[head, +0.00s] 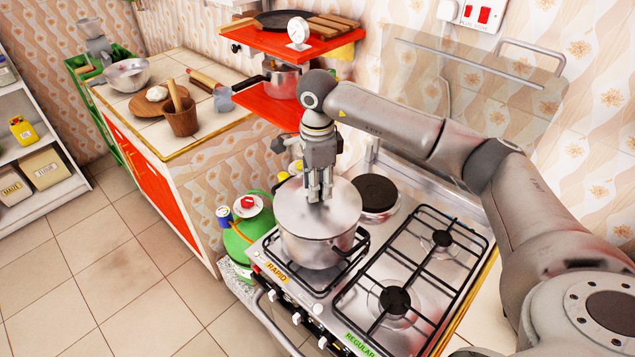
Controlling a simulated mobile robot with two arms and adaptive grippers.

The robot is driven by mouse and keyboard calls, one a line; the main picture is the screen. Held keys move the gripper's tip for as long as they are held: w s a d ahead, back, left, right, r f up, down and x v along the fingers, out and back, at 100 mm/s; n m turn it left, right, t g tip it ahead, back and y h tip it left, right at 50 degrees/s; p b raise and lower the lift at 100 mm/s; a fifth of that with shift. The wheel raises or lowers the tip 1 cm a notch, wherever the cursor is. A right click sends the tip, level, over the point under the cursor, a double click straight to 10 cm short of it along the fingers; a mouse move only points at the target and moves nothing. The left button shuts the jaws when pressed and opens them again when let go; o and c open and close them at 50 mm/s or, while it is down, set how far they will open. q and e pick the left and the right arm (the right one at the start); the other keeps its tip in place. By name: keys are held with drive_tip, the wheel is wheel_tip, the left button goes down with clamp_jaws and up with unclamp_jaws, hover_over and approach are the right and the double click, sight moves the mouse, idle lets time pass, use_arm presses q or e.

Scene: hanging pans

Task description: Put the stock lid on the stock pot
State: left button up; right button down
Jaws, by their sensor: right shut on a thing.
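The stock pot (312,250) is a silver metal pot on the front left burner of the stove. The stock lid (290,209), a flat grey metal disc, lies level over the pot's mouth. Its edge lines up closely with the pot's rim, and I see no clear gap between them. My right gripper (320,197) points straight down at the middle of the lid and is shut on its handle, which the fingers hide. My left gripper is not in view.
The stove (410,270) has free burners to the right of the pot. A green gas cylinder (247,236) stands left of it. Red shelves (270,105) holding a small pot (284,80) hang behind my right gripper. A raised glass stove cover (480,85) stands at the back.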

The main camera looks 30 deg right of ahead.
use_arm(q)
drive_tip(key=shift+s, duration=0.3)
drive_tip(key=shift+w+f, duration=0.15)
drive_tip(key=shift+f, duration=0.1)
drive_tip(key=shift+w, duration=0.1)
use_arm(e)
drive_tip(key=c, duration=1)
unclamp_jaws()
drive_tip(key=shift+c, duration=0.2)
wheel_tip(320, 180, up, 12)
drive_tip(key=shift+a, duration=0.1)
